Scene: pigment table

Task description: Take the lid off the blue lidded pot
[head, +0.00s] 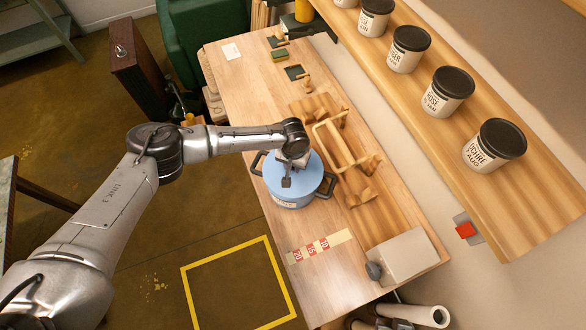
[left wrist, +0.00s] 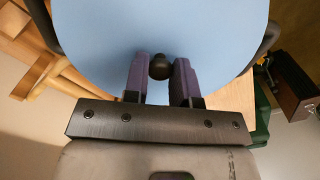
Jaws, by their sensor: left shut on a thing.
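The blue lidded pot (head: 290,201) stands on the wooden table, with dark handles at its sides. Its light blue lid (head: 314,168) sits on top of it, and I see no gap under the lid. In the left wrist view the lid (left wrist: 215,25) fills the upper middle, with a dark round knob (left wrist: 159,66) near its centre. My left gripper (head: 287,179) is over the lid, pointing down. In the left wrist view its two purple-grey fingers (left wrist: 160,78) are on both sides of the knob, shut on it. My right gripper is not in view.
A wooden rack (head: 335,140) stands just behind the pot. A pale box with a dark knob (head: 405,258) is at the table's near right end. A marked strip (head: 318,247) lies in front of the pot. A shelf (head: 420,105) with several black-lidded jars runs along the right.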

